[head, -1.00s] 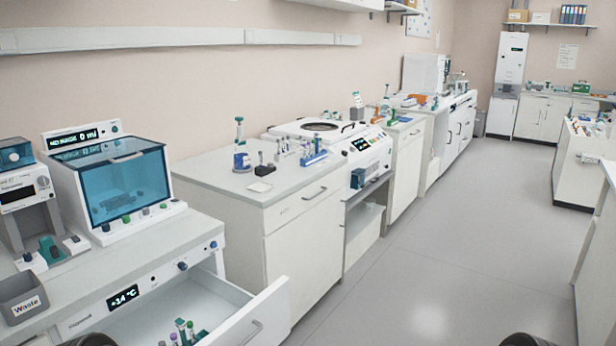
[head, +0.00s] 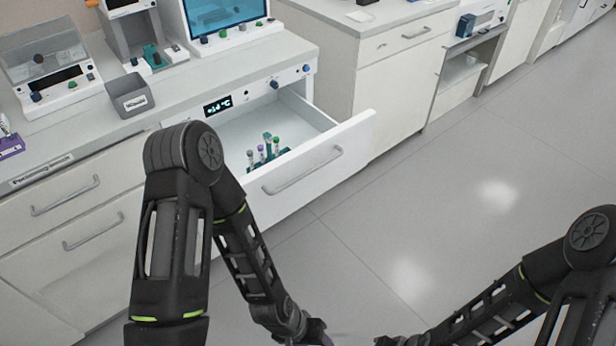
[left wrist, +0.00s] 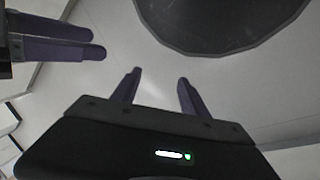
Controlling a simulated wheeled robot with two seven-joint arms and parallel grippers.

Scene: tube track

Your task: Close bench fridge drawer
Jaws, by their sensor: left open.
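The bench fridge drawer (head: 347,136) is pulled out below the bench in the head view. Its white front has a grey bar handle (head: 302,172). A teal rack with several capped tubes (head: 268,152) stands inside the drawer. The fridge panel above shows a small temperature display (head: 217,105). My left gripper is open and empty in the left wrist view (left wrist: 157,88). In the head view it is low at the bottom edge, apart from the drawer. Purple fingers of my right gripper (left wrist: 58,38) show at the upper left of the left wrist view; their opening is unclear.
On the bench stand a grey waste bin (head: 131,95), a blue-windowed device (head: 225,12) and a clear-lidded device (head: 48,70). Closed drawers (head: 65,195) lie left of the fridge, and a white cabinet (head: 400,85) lies right. The floor (head: 440,190) in front is clear.

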